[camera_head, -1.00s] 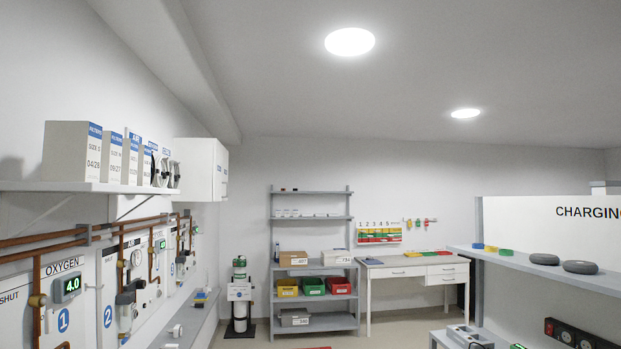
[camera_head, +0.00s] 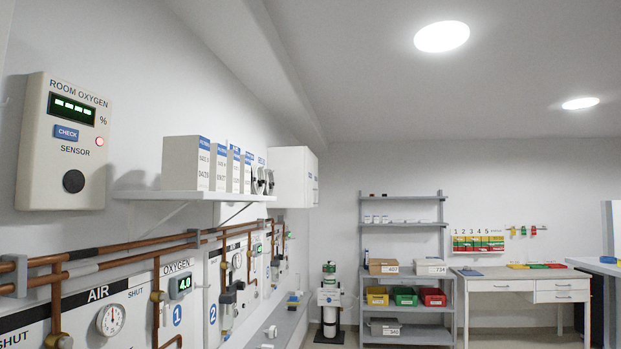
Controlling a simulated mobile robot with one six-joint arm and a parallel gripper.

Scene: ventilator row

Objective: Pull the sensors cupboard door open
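A white wall cupboard (camera_head: 288,176) hangs on the left wall, past the end of the shelf with boxes. Its front faces right and shows as a narrow strip (camera_head: 312,180) at a steep angle. The front looks shut, and small marks on it are too small to read, so I cannot confirm that it is the sensors cupboard. My gripper is not in view.
A room oxygen panel (camera_head: 66,145) is on the near left wall. A wall shelf (camera_head: 190,196) holds several filter boxes. Copper pipes run below. A grey rack (camera_head: 403,334) and a white desk (camera_head: 510,285) stand at the back.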

